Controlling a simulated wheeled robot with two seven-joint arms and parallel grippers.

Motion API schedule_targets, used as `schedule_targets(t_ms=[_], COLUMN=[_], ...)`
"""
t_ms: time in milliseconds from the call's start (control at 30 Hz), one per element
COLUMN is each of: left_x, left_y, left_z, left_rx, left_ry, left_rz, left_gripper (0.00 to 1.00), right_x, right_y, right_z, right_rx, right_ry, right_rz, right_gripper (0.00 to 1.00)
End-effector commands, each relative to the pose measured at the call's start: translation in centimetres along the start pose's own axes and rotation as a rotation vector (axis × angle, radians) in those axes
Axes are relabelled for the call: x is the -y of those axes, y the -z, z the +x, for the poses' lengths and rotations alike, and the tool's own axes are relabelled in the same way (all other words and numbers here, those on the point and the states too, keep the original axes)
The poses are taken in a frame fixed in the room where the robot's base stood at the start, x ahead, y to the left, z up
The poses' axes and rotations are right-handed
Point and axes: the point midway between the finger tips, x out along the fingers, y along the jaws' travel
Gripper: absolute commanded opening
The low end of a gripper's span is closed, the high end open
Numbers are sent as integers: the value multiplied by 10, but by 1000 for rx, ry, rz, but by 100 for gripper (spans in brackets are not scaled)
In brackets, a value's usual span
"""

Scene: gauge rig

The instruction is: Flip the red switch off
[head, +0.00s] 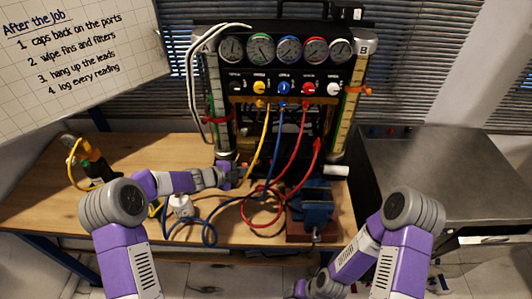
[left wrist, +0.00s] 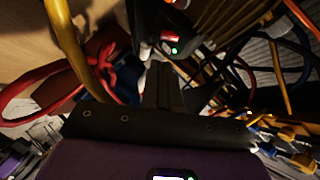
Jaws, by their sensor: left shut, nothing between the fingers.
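The red switch (left wrist: 171,38) shows in the left wrist view as a small red rocker on a dark housing, beside a lit green lamp (left wrist: 174,50). Whether it is on or off is too small to tell for sure. My left gripper (left wrist: 157,75) is shut and empty, its dark fingers pointing toward the housing just below the switch. I cannot tell whether they touch it. In the head view my left gripper (head: 242,172) is low in front of the gauge rig (head: 290,80), and the switch is hard to make out there.
Yellow, blue and red hoses (head: 297,150) hang from the rig and loop over the wooden table around my left gripper. A blue vise (head: 317,205) stands to the right. A yellow-hosed tool (head: 95,165) is at the left. A metal cabinet (head: 430,170) stands at the right.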

Motion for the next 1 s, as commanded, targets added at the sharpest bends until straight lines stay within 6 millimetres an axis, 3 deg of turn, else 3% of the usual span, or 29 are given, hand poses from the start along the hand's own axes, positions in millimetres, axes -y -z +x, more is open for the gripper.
schedule_targets(t_ms=[467,1000], left_x=[-1,0], left_y=[0,0], left_z=[4,87], left_rx=[-1,-1], left_ry=[-1,0], left_rz=[-3,-3], left_gripper=[0,0], right_x=[0,-2], right_y=[-1,0], right_z=[0,3], right_rx=[2,1], right_ry=[0,0], right_rz=[1,0], right_gripper=[61,61])
